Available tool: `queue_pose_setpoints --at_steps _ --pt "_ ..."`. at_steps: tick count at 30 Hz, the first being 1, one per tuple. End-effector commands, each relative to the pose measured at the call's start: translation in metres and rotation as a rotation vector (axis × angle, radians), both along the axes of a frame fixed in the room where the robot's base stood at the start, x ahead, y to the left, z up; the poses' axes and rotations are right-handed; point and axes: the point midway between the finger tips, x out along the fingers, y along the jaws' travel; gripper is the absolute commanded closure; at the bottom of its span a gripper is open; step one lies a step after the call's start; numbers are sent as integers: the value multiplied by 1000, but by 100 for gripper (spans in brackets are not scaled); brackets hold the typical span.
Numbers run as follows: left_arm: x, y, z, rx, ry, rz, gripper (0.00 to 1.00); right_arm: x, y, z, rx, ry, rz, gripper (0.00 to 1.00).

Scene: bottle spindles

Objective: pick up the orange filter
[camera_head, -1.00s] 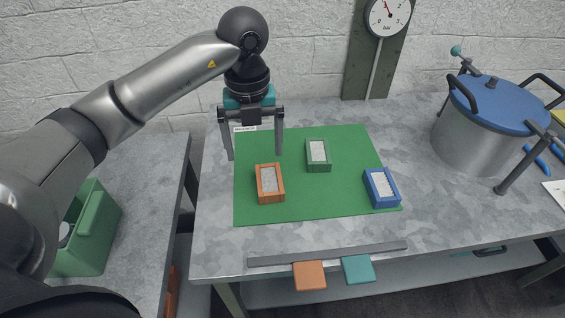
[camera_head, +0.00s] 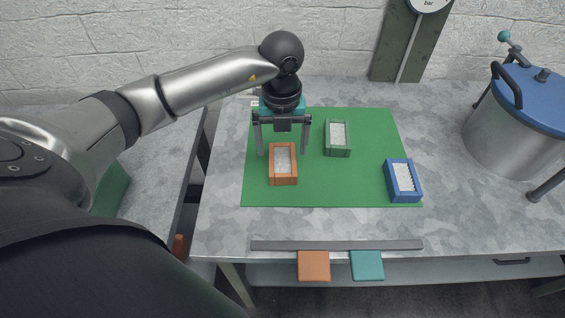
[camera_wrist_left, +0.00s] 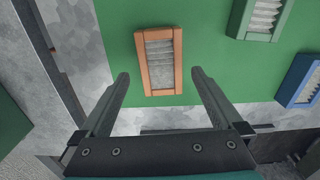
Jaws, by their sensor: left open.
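The orange filter (camera_head: 283,165) is a rectangular orange frame with a pale pleated middle, lying on the green mat (camera_head: 330,190). My left gripper (camera_head: 282,156) is open, fingers pointing down, above and around the far part of the orange filter in the head view. In the left wrist view the orange filter (camera_wrist_left: 159,62) lies between the lines of the two open fingers (camera_wrist_left: 158,75), a little beyond the tips, with nothing held. Whether the fingers touch it cannot be told, but they appear apart from it. My right gripper is not in view.
A green filter (camera_head: 337,138) lies right of the orange one, and a blue filter (camera_head: 403,181) lies farther right. A blue-lidded metal pot (camera_head: 513,130) stands at the right. Orange (camera_head: 314,266) and teal (camera_head: 367,265) tabs hang at the table's front edge.

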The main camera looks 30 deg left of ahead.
Motion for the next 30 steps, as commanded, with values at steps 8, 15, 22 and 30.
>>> queue_pose_setpoints --at_steps 8,15,22,30 --pt "0 -1 -39 -2 5 0 0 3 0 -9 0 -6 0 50" --pt "1 -1 -50 0 0 -1 0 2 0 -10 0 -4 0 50" --pt "1 -1 -49 -1 1 -1 17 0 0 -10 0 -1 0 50" --pt "1 -1 -49 -1 1 -1 47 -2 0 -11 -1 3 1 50"
